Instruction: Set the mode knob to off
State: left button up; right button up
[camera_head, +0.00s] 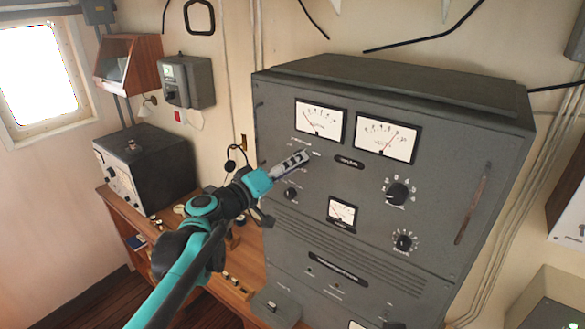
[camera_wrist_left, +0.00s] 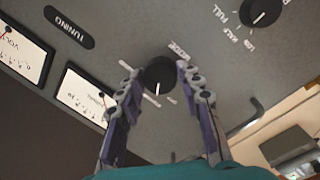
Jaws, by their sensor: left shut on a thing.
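The mode knob (camera_wrist_left: 158,74) is a round black knob with a white pointer line on the grey radio cabinet's face. A label that seems to read MODE sits beside it in the left wrist view. The pointer aims toward the bottom of that view; the small position labels are too blurred to read. My left gripper (camera_wrist_left: 157,80) is shut on the knob, one finger on each side. In the head view my left gripper (camera_head: 305,158) is against the upper left of the panel and hides the knob. My right gripper is not in view.
The grey cabinet (camera_head: 440,215) carries meters (camera_head: 388,139) and other knobs (camera_head: 397,193). A small knob (camera_head: 291,193) sits just below my left gripper; its labels include FULL and HALF (camera_wrist_left: 262,12). A wooden desk (camera_head: 240,262) with small items stands left of the cabinet.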

pick_arm(q)
jog(key=shift+d+f+n+t+b, duration=0.1)
jog(key=shift+n+t+b, duration=0.2)
jog(key=shift+n+b, duration=1.75)
jog(key=shift+n+p, duration=0.8)
jog(key=shift+n, duration=0.35)
jog(key=o, duration=1.2)
jog(key=shift+c, duration=0.2)
jog(key=v, duration=1.2)
